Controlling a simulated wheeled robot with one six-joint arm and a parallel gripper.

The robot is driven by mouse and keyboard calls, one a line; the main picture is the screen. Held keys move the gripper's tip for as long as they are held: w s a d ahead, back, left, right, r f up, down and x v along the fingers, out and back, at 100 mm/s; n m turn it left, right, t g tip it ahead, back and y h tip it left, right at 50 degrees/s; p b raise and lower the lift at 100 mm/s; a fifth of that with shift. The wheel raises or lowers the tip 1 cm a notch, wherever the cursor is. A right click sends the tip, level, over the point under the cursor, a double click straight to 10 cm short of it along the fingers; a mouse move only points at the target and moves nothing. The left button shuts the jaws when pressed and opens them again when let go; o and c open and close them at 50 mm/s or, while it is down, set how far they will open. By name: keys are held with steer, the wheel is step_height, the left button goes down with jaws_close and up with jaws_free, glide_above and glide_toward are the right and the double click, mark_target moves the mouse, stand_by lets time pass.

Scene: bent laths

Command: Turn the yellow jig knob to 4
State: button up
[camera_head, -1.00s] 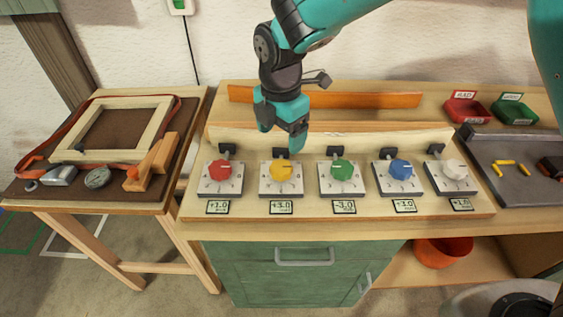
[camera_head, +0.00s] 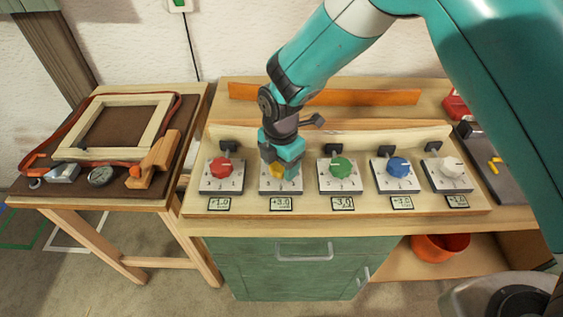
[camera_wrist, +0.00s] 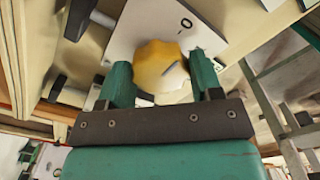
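The yellow jig knob (camera_head: 277,171) sits on its white dial plate (camera_head: 280,187), second from the left in the row, and is mostly covered by my gripper in the head view. My gripper (camera_head: 283,168) is down at the knob. In the wrist view the scalloped yellow knob (camera_wrist: 158,68) lies between the two teal fingers (camera_wrist: 160,75), which stand apart on either side of it. I cannot tell whether the fingers touch it. A "0" mark shows on the plate in the wrist view; the knob's pointer is hidden. The label below the plate (camera_head: 281,204) reads about +3.0.
The red knob (camera_head: 221,166) is on the left, and the green (camera_head: 340,167), blue (camera_head: 399,167) and white (camera_head: 452,166) knobs are on the right. A thin wooden lath (camera_head: 390,136) runs behind the row. An orange lath (camera_head: 350,96) lies farther back.

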steer(key=c, duration=0.5)
steer(key=shift+o, duration=0.2)
